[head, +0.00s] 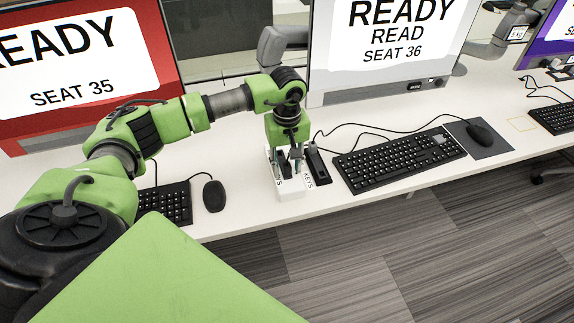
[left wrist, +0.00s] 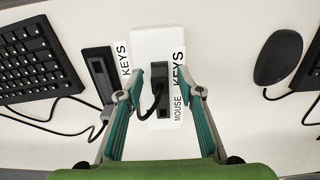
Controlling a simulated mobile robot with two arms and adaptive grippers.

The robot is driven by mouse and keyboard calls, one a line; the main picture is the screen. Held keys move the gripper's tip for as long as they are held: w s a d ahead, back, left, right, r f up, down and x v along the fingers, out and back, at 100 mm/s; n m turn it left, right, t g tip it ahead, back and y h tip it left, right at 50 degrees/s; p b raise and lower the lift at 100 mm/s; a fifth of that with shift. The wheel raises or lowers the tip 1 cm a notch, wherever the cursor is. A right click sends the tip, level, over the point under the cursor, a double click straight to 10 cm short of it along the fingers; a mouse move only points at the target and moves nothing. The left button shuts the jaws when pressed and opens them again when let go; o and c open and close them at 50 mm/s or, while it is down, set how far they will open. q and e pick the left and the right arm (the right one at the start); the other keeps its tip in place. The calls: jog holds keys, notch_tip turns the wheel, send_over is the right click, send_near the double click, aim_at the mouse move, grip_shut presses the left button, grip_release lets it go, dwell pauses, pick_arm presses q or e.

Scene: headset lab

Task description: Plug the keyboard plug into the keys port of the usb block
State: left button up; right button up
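The white usb block (head: 291,190) lies on the desk under my left gripper (head: 289,160). The left wrist view shows the block (left wrist: 150,42) from above, with KEYS and MOUSE labels along one side. The dark keyboard plug (left wrist: 158,76) stands at the port beside the KEYS label, its black cable curling down. I cannot tell how deeply it sits. A dark port opening (left wrist: 164,113) shows beside the MOUSE label. My left gripper's fingers (left wrist: 162,88) are open on either side of the plug, with visible gaps. My right gripper is in neither view.
A black holder (head: 317,166) labelled KEYS stands right beside the block. The keyboard (head: 400,160) and mouse (head: 480,131) on its mat are right, another mouse (head: 214,196) left. Monitors stand behind. The desk's front edge is close to the block.

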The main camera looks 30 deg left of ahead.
aim_at(288, 165)
pick_arm(q)
notch_tip(288, 165, up, 12)
dwell(0.6)
jog(key=shift+d, duration=0.1)
